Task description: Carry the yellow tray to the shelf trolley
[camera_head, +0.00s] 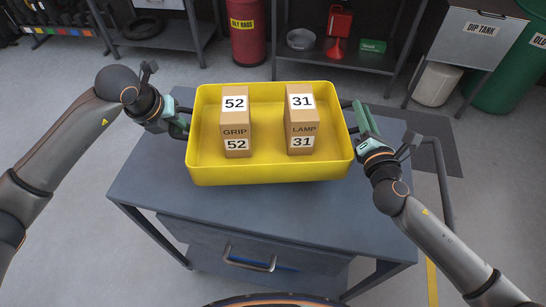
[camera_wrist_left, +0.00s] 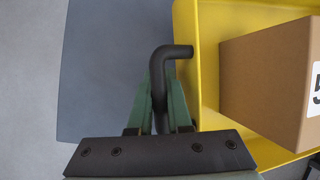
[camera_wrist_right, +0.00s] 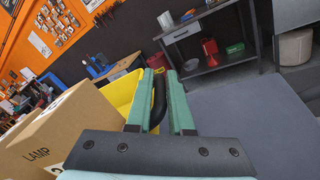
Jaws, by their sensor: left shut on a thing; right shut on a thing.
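The yellow tray (camera_head: 270,172) is level over the grey cart top (camera_head: 150,195); I cannot tell whether it touches the top. It holds a box marked 52 GRIP (camera_head: 236,125) and a box marked 31 LAMP (camera_head: 300,120), both upright and apart. My left gripper (camera_head: 180,124) is shut on the tray's black left handle (camera_wrist_left: 160,75). My right gripper (camera_head: 362,118) is shut on its black right handle (camera_wrist_right: 158,97). I cannot tell which furniture is the shelf trolley.
The cart has a front drawer (camera_head: 250,255) and a push handle (camera_head: 443,185) at right. Behind stand a grey shelf unit (camera_head: 340,62) with a bowl and red funnel, a red oily-rags bin (camera_head: 247,35), a dip tank (camera_head: 480,38) and a green drum (camera_head: 510,75).

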